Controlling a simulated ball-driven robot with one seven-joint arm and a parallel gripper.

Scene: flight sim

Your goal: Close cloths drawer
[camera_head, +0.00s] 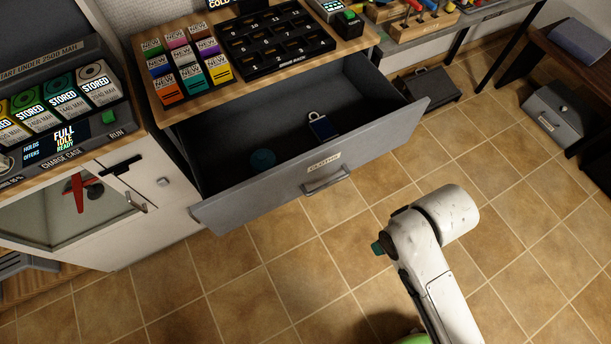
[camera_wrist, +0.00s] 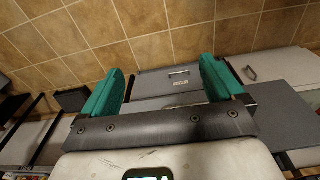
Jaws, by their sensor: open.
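The grey cloths drawer (camera_head: 240,197) is pulled well out from under the wooden counter in the head view. Its front bears a label reading "CLOTHS" and a bar handle (camera_head: 327,181).
A charge case (camera_head: 75,140) stands on a white cabinet (camera_head: 150,228) at left. Coloured boxes (camera_head: 186,62) and a black numbered tray (camera_head: 275,45) sit on the counter above the drawer. Tiled floor (camera_head: 300,270) in front is clear. A grey box (camera_head: 552,115) stands at right.

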